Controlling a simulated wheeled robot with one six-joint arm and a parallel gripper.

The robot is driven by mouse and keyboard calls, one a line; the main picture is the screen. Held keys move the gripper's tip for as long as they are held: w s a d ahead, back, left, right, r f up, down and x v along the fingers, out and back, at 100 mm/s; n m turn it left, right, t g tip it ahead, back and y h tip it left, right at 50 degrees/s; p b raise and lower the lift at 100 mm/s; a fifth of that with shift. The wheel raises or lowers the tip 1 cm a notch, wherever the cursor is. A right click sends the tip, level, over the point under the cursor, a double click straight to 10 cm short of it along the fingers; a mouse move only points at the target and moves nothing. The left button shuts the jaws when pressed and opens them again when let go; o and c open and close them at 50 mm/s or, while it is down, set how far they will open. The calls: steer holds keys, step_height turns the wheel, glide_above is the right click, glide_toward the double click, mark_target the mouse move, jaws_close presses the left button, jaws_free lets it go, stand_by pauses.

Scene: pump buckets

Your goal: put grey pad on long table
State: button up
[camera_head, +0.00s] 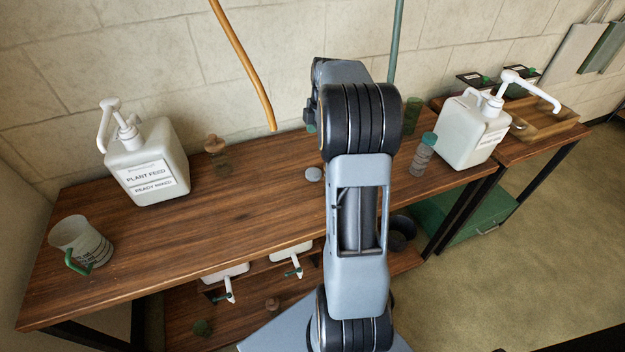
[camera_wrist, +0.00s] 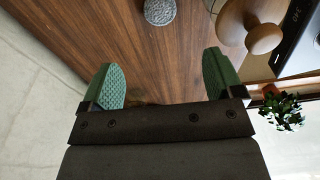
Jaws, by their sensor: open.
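A small round grey pad (camera_head: 313,174) lies on the brown wooden top of the long table (camera_head: 250,205), just left of my arm in the head view. In the wrist view a speckled grey disc, which looks like the same pad (camera_wrist: 160,12), lies on wood at the top edge. My gripper (camera_wrist: 163,78) is open, with its two green ribbed fingertips wide apart and nothing between them. The pad is beyond the fingertips and apart from them. In the head view my arm hides most of the gripper.
A white pump bottle labelled plant feed (camera_head: 150,170) and a mug (camera_head: 80,244) stand on the table's left. A second pump bottle (camera_head: 470,130) and a green-lidded jar (camera_head: 422,155) stand right. A brown-topped jar (camera_head: 214,147) stands behind. A wooden knob (camera_wrist: 265,38) is near the right finger.

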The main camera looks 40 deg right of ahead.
mark_target(314, 172)
steer(key=f, duration=0.4)
steer(key=a+f+n+b, duration=0.1)
steer(key=f, duration=0.4)
steer(key=f+n, duration=0.1)
steer(key=f, duration=0.3)
steer(key=shift+a+f, duration=0.25)
steer(key=shift+f, duration=0.05)
steer(key=c, duration=1.1)
